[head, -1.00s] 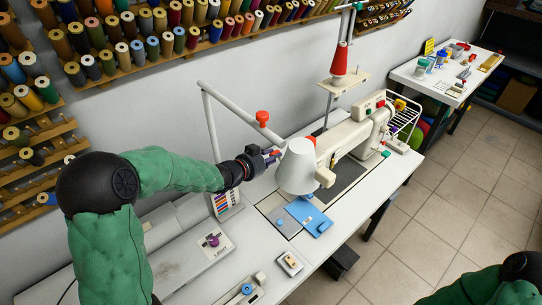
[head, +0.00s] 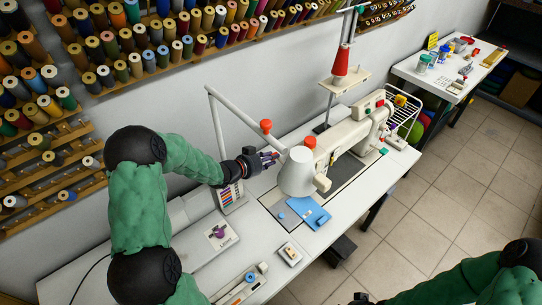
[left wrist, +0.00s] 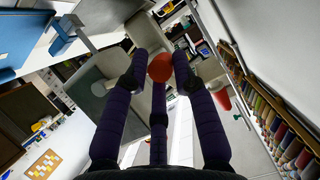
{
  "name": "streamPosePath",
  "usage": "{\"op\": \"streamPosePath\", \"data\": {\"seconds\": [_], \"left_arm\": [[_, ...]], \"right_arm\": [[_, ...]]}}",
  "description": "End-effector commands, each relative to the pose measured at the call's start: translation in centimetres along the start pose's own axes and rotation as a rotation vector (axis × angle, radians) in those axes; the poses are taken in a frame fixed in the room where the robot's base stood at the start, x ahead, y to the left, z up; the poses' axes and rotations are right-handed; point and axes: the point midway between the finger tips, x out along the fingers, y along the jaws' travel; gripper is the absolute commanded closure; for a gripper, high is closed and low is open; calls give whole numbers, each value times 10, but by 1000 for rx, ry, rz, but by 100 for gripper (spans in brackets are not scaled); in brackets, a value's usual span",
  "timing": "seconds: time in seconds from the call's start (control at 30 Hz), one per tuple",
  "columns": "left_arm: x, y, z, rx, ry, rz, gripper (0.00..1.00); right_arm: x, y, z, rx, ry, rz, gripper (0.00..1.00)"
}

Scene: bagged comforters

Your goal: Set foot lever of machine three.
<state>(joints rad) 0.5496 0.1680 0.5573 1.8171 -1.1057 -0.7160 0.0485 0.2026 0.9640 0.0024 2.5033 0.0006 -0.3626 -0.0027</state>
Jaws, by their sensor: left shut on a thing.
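Sewing machine (head: 355,130), white with a long arm, stands on a white table; a white lamp shade (head: 296,172) with an orange-red knob (head: 310,142) stands in front of its left end. My left gripper (head: 270,159) is just left of the shade. In the left wrist view its dark purple fingers (left wrist: 158,85) frame a round orange-red knob (left wrist: 160,67). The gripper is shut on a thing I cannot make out. I cannot make out a foot lever; the shade hides part of the machine. My right gripper (head: 362,299) barely shows at the bottom edge.
A white lamp arm (head: 216,125) with another orange knob (head: 265,126) rises behind my left gripper. Thread spools (head: 150,45) line the wall.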

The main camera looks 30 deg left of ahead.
Motion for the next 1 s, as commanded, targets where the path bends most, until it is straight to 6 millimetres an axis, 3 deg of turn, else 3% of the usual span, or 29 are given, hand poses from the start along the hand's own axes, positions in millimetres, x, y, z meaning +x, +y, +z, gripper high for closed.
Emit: {"op": "streamPosePath", "data": {"seconds": [0.03, 0.73, 0.77, 0.8, 1.0], "left_arm": [[0, -10, -2, 4, 5, -18, 100], [1, -12, 5, 5, 1, -22, 100], [1, -12, 5, 5, 1, -22, 65], [1, -12, 5, 5, 1, -22, 54], [2, -8, 6, 4, 0, -14, 54]], "right_arm": [[0, 0, 0, 0, 0, 0, 60], [1, 0, 0, 0, 0, 0, 60], [1, 0, 0, 0, 0, 0, 60], [1, 0, 0, 0, 0, 0, 60], [1, 0, 0, 0, 0, 0, 60]]}}
